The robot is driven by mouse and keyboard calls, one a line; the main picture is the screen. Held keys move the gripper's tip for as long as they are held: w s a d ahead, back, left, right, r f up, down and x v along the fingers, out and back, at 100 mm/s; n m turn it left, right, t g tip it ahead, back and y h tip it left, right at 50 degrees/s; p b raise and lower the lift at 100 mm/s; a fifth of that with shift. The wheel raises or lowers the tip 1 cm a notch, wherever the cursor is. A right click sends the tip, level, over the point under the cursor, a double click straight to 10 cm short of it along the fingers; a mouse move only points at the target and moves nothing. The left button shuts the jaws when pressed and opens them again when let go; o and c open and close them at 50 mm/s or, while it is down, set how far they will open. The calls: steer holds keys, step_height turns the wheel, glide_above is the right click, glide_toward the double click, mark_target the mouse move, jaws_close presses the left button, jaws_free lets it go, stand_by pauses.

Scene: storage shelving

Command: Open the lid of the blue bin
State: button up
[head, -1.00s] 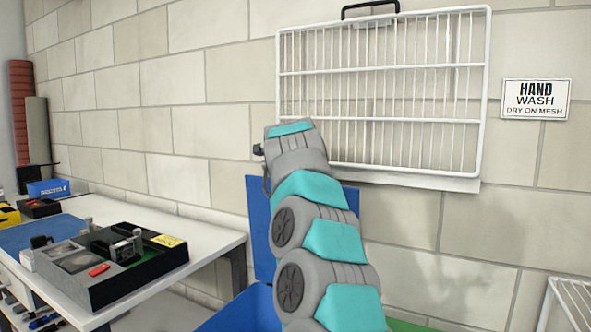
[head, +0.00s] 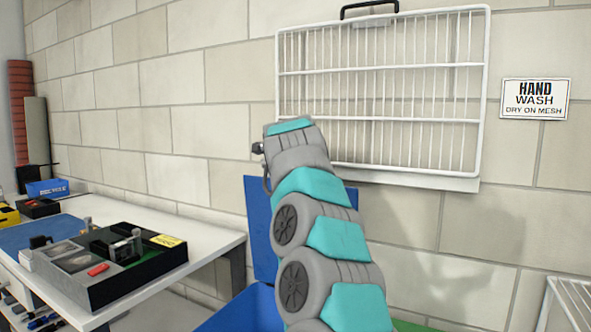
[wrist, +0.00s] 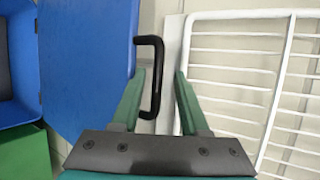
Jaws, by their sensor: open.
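The blue bin (head: 245,310) stands at the bottom of the head view, partly hidden by my arm. Its blue lid (head: 259,225) stands raised, roughly upright, in front of the wall. In the wrist view the lid (wrist: 85,65) fills the left middle, with the open bin (wrist: 32,60) further left. A black handle (wrist: 155,75) projects from the lid's edge. My gripper (wrist: 160,73) is open, with its green fingers on either side of the handle; I cannot tell whether they touch it. The fingers are hidden in the head view.
A white wire rack (head: 380,100) hangs on the wall above the lid and shows close right in the wrist view. A workbench (head: 205,235) with a black tray (head: 120,280) stands left. A green surface (wrist: 25,152) is beside the bin.

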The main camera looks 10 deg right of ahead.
steer(key=v, duration=0.7)
steer(key=shift+b, duration=0.35)
steer(key=shift+r, duration=0.1)
